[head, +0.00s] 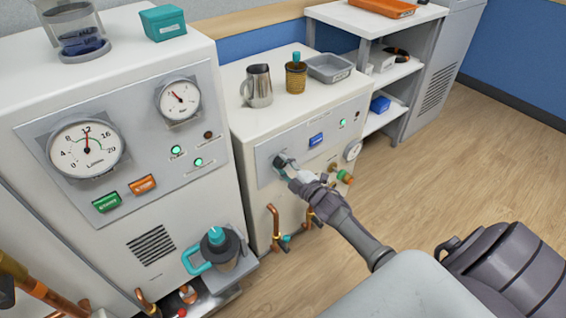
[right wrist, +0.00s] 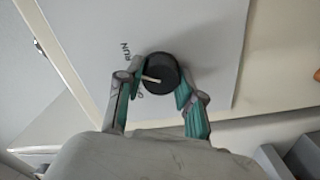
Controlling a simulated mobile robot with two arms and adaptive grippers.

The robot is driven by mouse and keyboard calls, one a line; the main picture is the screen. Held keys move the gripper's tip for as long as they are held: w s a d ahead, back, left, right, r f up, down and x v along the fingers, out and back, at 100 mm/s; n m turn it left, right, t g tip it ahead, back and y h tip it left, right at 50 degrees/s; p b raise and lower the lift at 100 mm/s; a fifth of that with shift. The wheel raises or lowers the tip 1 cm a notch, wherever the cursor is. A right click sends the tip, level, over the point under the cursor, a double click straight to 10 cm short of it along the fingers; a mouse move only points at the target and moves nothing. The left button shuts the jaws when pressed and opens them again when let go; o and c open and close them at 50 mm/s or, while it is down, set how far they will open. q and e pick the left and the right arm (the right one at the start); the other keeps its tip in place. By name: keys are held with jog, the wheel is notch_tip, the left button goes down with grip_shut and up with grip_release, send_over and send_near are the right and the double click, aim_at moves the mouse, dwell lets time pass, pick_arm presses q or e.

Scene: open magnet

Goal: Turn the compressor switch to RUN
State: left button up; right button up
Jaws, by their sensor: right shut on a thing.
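The compressor switch is a round black knob (right wrist: 165,70) on a grey panel in the right wrist view. Its pale pointer line points left in that picture, between the RUN lettering (right wrist: 125,48) and another label that a finger partly hides. My right gripper (head: 284,166) is at the panel of the smaller white cabinet (head: 245,110) in the head view. Its two fingers sit on either side of the knob and are shut on it, as the right wrist view (right wrist: 160,82) shows. In the head view, the gripper largely hides the knob. My left gripper is not in view.
A larger cabinet with two dials (head: 87,147) stands to the left. A metal jug (head: 257,86), a brown bottle (head: 296,76) and a grey tray (head: 330,67) stand on the smaller cabinet. Copper pipes (head: 275,222) and valves stick out below the panel. The floor at right is clear.

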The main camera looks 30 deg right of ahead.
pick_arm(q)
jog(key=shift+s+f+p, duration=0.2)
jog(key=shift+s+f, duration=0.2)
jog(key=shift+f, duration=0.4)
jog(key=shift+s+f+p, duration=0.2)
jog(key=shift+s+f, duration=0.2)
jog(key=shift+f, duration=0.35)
pick_arm(e)
jog(key=shift+m, duration=1.4)
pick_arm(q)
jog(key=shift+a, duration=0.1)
pick_arm(e)
jog(key=o, duration=1.2)
jog(key=shift+c, duration=0.2)
jog(key=shift+s, duration=0.1)
jog(key=s, duration=1.1)
jog(key=shift+s+d, duration=0.4)
jog(key=shift+d, duration=0.05)
